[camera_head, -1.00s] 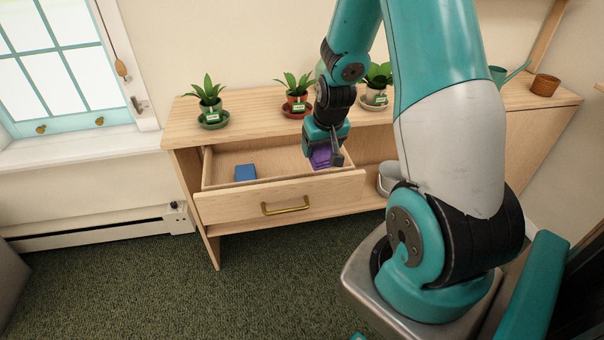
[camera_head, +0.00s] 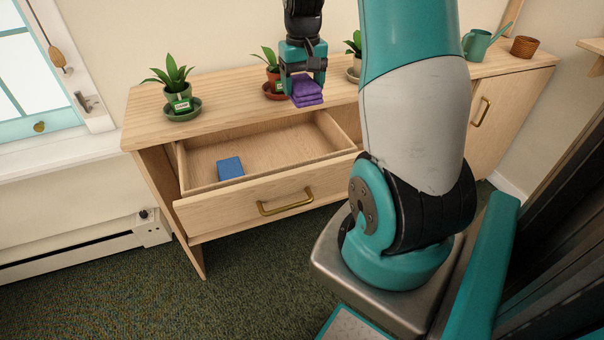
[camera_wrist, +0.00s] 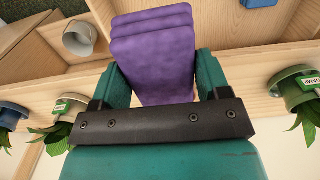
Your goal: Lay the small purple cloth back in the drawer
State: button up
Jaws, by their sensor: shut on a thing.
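The small purple cloth (camera_head: 307,92) is a folded stack held in my gripper (camera_head: 304,82), which is shut on it. In the head view it hangs above the back right part of the open drawer, near the cabinet top's front edge. In the wrist view the cloth (camera_wrist: 153,50) sits between the two teal fingers (camera_wrist: 158,84). The wooden drawer (camera_head: 290,200) is pulled out, with a brass handle (camera_head: 286,204). A blue folded item (camera_head: 230,168) lies in its left part. The drawer's right part shows bare floor.
Potted plants stand on the cabinet top (camera_head: 225,97): one at left (camera_head: 178,88) and others behind my gripper. A teal watering can (camera_head: 478,44) and brown pot (camera_head: 524,46) stand at right. A white round container (camera_wrist: 79,39) shows in the wrist view.

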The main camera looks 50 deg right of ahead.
jog(key=b, duration=0.3)
jog(key=shift+s+a+f+b, duration=0.1)
jog(key=shift+s+a+b, duration=0.1)
jog(key=shift+b, duration=0.1)
notch_tip(320, 180, down, 19)
jog(key=b, duration=0.3)
jog(key=shift+f+b, duration=0.2)
jog(key=shift+b, duration=0.2)
jog(key=shift+f, duration=0.1)
jog(key=o, duration=0.8)
